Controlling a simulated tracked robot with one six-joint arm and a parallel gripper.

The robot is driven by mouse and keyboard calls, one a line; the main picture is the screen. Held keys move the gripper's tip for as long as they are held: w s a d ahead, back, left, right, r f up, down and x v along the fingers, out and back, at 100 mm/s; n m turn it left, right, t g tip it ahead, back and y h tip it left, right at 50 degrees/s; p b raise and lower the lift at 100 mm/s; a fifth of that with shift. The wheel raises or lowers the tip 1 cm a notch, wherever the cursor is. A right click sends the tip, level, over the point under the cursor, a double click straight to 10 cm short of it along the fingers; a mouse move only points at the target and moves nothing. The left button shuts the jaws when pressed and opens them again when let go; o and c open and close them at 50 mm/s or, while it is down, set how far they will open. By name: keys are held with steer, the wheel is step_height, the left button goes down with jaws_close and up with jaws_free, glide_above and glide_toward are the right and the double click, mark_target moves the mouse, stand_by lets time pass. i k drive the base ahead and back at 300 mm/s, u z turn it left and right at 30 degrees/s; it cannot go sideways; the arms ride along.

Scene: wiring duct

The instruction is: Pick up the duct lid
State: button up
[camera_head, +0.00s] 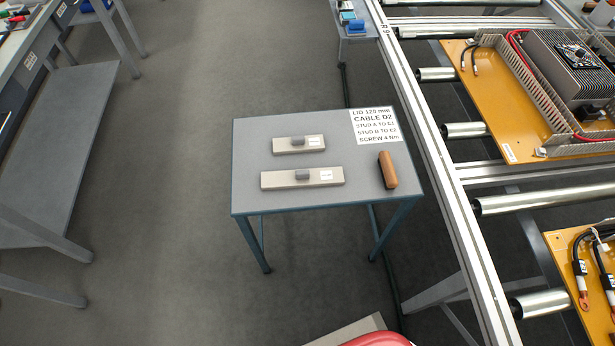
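Two flat beige duct lids lie apart on a small grey table (355,197). The shorter lid (285,146) is at the back, and the longer lid (275,181) is in front of it. A white sign (375,126) at the table's back right corner reads "LID 120 mm", "CABLE D2" and further lines on studs and screw. My gripper is not in view.
A brown block (388,170) lies on the table's right side. Right of the table runs a metal rail (440,155) with rollers and orange panels (490,110). A grey bench (60,140) stands at the left. The floor between is clear.

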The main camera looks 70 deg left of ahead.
mark_target(297, 178)
steer(key=z, duration=0.05)
steer(key=k, duration=1.4)
steer(key=u, duration=2.35)
steer(key=i, duration=0.4)
steer(key=u, duration=0.05)
